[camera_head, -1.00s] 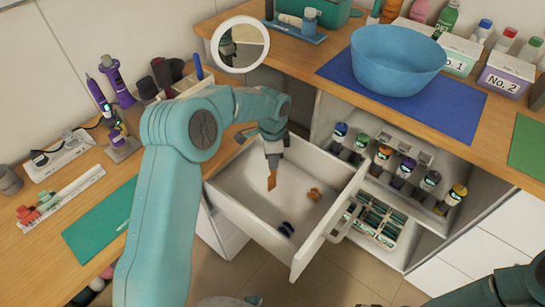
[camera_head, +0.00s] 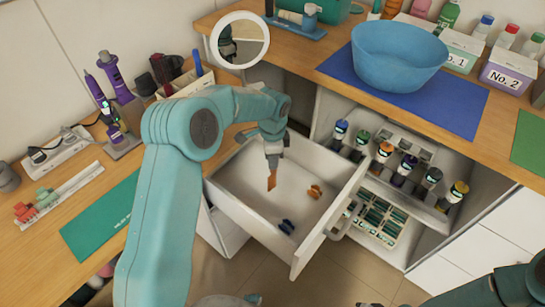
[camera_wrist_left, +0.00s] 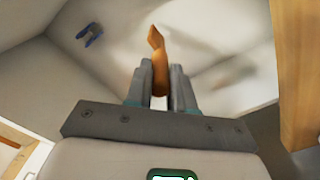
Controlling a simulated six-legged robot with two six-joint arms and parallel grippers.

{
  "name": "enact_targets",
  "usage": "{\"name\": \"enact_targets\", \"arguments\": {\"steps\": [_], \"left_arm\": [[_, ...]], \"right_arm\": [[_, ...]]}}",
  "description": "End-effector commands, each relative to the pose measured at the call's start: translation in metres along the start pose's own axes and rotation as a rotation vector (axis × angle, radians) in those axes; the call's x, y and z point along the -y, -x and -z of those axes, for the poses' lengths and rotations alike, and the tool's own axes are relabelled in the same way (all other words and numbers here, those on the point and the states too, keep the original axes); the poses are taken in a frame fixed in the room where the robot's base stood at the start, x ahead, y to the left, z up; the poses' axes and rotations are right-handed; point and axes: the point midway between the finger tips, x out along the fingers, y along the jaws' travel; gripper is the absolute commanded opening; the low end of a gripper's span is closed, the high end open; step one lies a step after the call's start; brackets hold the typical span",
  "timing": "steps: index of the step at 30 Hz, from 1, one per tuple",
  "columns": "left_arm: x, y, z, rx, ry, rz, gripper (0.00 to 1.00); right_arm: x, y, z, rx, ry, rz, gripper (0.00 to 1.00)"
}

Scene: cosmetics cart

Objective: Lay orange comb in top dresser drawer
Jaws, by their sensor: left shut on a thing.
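The orange comb (camera_head: 272,182) hangs from my left gripper (camera_head: 272,160), which is shut on it, pointing down over the open white top drawer (camera_head: 240,212). In the left wrist view the comb (camera_wrist_left: 157,52) sticks out between the two fingers of the left gripper (camera_wrist_left: 160,85), with the drawer's pale inside around it. I cannot tell how far the comb is above the drawer floor.
An orange clip (camera_head: 315,191) and a dark blue clip (camera_head: 286,227) lie in the drawer, with bare floor between. A shelf of bottles (camera_head: 405,170) stands to the right. A round mirror (camera_head: 240,42) and a blue bowl (camera_head: 397,60) are on the counter.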

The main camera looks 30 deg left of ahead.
Motion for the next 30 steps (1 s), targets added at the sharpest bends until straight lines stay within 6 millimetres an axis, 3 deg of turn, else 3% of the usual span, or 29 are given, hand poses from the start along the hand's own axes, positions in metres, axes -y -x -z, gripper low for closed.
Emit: {"name": "enact_targets", "arguments": {"steps": [30], "left_arm": [[0.0,-0.016,0.0,0.0,0.0,0.0,0.0]], "right_arm": [[-0.004,-0.01,0.0,0.0,0.0,0.0,0.43]]}}
